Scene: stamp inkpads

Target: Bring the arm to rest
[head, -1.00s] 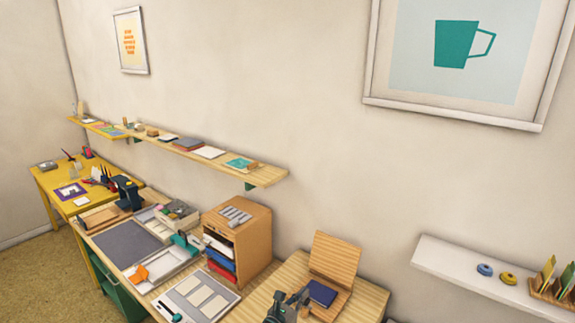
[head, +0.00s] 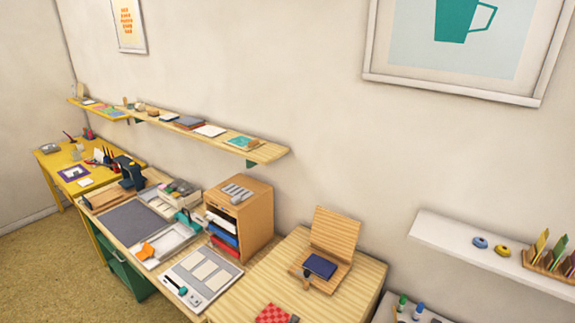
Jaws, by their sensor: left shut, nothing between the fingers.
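Only a small grey tip of my left gripper (head: 293,319) shows at the bottom edge, just right of a red checkered item (head: 271,314) near the front of the light wooden table (head: 345,291). It is shut, with nothing seen held. The rest of the left arm is below the frame. My right gripper is not in view. On the table behind the tip, a wooden stand (head: 335,230) bears a dark blue pad (head: 320,266). A small dark-topped item (head: 307,275) stands at its front left.
A wooden organizer (head: 257,219) with colored trays stands left of the table. A desk with a grey mat (head: 131,222) and a card board (head: 202,277) lies further left. A white wall shelf (head: 450,238) is at right. The table's right side is clear.

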